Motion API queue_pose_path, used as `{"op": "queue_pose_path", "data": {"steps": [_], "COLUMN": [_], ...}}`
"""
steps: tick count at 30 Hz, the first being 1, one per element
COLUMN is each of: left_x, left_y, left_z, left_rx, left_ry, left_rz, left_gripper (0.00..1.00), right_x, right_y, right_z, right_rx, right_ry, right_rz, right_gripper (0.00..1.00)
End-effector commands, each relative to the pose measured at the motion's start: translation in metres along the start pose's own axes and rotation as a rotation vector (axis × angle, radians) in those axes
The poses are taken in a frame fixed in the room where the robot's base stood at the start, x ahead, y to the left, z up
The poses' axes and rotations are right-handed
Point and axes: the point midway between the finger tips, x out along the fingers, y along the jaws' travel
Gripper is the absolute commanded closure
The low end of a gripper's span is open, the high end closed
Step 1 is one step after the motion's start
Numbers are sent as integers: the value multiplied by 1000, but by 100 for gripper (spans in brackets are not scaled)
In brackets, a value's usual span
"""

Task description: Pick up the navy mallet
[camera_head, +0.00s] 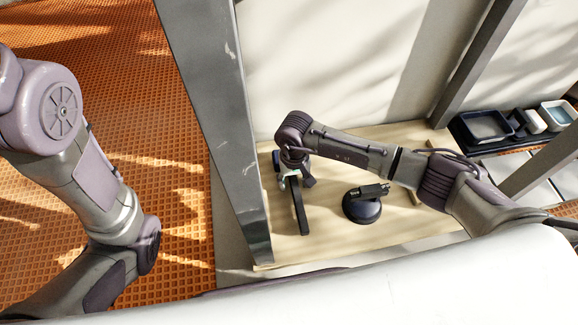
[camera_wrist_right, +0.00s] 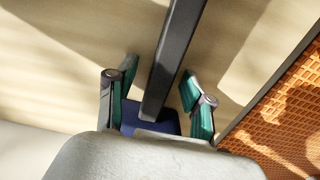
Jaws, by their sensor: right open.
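The navy mallet lies on the pale wooden board (camera_head: 335,245). Its dark handle (camera_head: 300,208) shows in the head view, with the head end partly hidden by my right wrist. In the right wrist view its dark handle (camera_wrist_right: 174,62) runs up from the navy head (camera_wrist_right: 162,123), which is partly covered by the gripper body. My right gripper (camera_head: 288,182) is over the head end of the mallet. In the right wrist view its green-padded fingers (camera_wrist_right: 160,74) are open, one on each side of the mallet, with visible gaps. My left gripper is out of view.
A dark round tool with a handle (camera_head: 362,207) sits on the board right of the mallet. A grey post (camera_head: 222,120) stands close on the left. Trays (camera_head: 487,126) lie at the right. Orange ribbed flooring (camera_head: 180,190) lies beyond the post.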

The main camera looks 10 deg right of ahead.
Motion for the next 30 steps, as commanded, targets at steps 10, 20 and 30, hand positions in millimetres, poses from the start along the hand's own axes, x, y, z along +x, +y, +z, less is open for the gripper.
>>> {"op": "queue_pose_path", "data": {"steps": [10,20,30], "left_x": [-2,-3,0], "left_y": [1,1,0], "left_z": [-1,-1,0], "left_rx": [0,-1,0], "left_ry": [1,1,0], "left_rz": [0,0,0], "left_gripper": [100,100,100], "right_x": [3,4,-1], "right_y": [0,0,0], "right_z": [0,0,-2], "right_rx": [0,0,0], "right_ry": [1,1,4], "right_rz": [-1,-1,-2], "right_gripper": [63,100,100]}}
